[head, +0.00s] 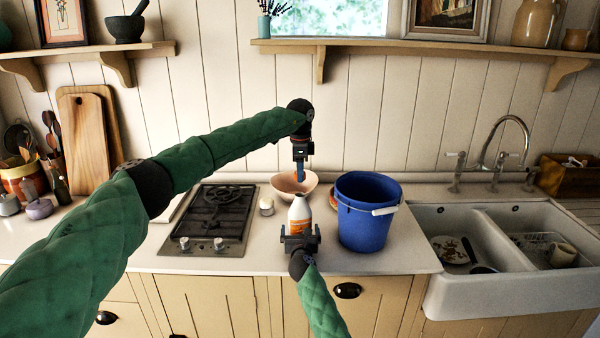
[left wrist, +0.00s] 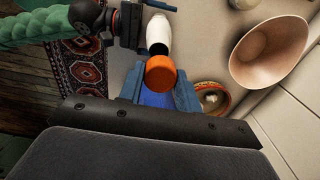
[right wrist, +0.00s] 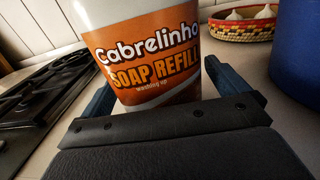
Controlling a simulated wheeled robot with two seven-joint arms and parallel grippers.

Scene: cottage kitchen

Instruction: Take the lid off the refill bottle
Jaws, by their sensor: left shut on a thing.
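The refill bottle (head: 299,214) stands upright on the worktop, white with an orange soap label. Its label fills the right wrist view (right wrist: 150,60). My right gripper (head: 300,238) is around the bottle from the front, a finger against each side. My left gripper (head: 300,172) points down above the bottle, shut on the orange lid (left wrist: 160,74). The lid is off the bottle, with a gap to the bottle's top in the head view. In the left wrist view the white bottle (left wrist: 158,30) shows beyond the lid, with a dark area at its near end.
A blue bucket (head: 364,226) stands close right of the bottle. A pinkish bowl (head: 294,187) is behind it, with a patterned basket (right wrist: 240,28) behind to the right. A small jar (head: 266,206) and the hob (head: 212,222) are left. The sink (head: 500,285) is far right.

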